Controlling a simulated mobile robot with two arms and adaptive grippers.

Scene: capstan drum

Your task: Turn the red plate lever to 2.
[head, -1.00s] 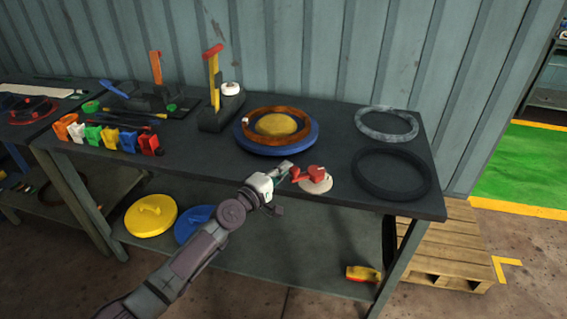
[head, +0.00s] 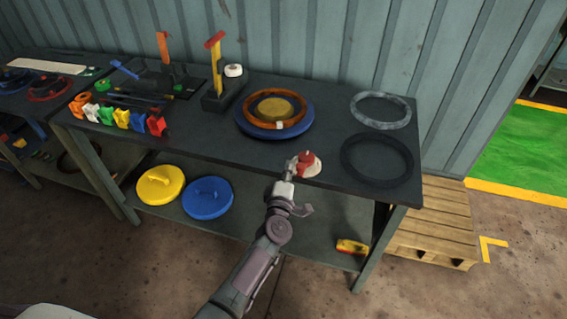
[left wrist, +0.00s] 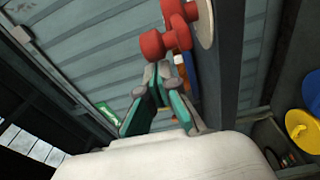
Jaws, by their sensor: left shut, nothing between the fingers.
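The red plate lever (head: 307,158) sits on a pale round plate (head: 315,168) at the bench's front edge. In the left wrist view the red lever (left wrist: 181,13) shows close up at the top, with a round red knob (left wrist: 152,44) at its near end; the pale plate (left wrist: 206,20) is cut off by the frame. My left gripper (head: 291,164) is shut and empty at the lever's left front side. In the left wrist view its fingertips (left wrist: 158,73) are just below the knob; I cannot tell whether they touch. No number is readable. My right gripper is out of view.
Behind the lever stands a blue drum base (head: 245,127) with a brown ring (head: 262,118) bearing a white block. A dark ring (head: 348,157) and a grey ring (head: 357,110) lie right. Yellow (head: 160,184) and blue (head: 207,198) lids lie on the lower shelf.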

